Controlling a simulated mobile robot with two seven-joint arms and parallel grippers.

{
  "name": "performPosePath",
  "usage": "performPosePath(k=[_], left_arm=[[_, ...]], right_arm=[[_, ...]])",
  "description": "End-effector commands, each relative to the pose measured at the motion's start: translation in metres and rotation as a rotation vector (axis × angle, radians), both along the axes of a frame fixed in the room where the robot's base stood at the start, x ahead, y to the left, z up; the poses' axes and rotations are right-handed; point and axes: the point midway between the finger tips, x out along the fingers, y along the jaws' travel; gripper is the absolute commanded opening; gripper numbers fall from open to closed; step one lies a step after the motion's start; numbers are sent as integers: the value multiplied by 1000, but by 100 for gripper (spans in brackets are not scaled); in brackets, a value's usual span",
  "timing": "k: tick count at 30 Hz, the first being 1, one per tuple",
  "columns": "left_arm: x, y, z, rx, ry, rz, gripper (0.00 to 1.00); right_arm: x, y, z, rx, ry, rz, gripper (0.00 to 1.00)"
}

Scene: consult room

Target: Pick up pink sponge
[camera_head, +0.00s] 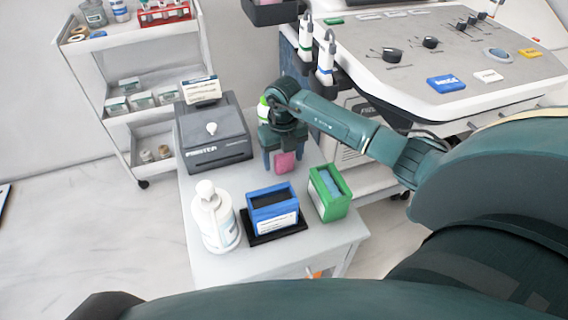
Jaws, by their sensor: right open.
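The pink sponge (285,162) is on the white table, toward its back, below my right gripper. My right gripper (281,164) points down at it, with its two fingers on either side of the sponge. It is open; whether a finger touches the sponge cannot be told. The gripper body hides the sponge's upper part. My left gripper is not in view.
On the white table (215,265) stand a pump bottle (215,222), a blue box (272,208) on a black tray, a green box (328,192) and a dark grey device (212,140). A wheeled shelf cart (110,45) is at left, a control console (440,100) at right.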

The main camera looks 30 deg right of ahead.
Motion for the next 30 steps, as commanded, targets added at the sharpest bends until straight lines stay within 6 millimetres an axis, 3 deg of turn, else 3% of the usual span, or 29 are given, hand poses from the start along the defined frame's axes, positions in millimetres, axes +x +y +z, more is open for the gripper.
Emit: performPosePath(k=[3,10,27,30], left_arm=[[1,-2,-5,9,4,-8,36],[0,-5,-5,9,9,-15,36],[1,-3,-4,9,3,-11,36],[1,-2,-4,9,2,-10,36]], right_arm=[[-1,-1,-15,-1,1,-1,71],[0,-1,-15,-1,-1,0,70],[0,-1,-15,-2,-1,0,24],[0,-1,-15,-2,-1,0,23]])
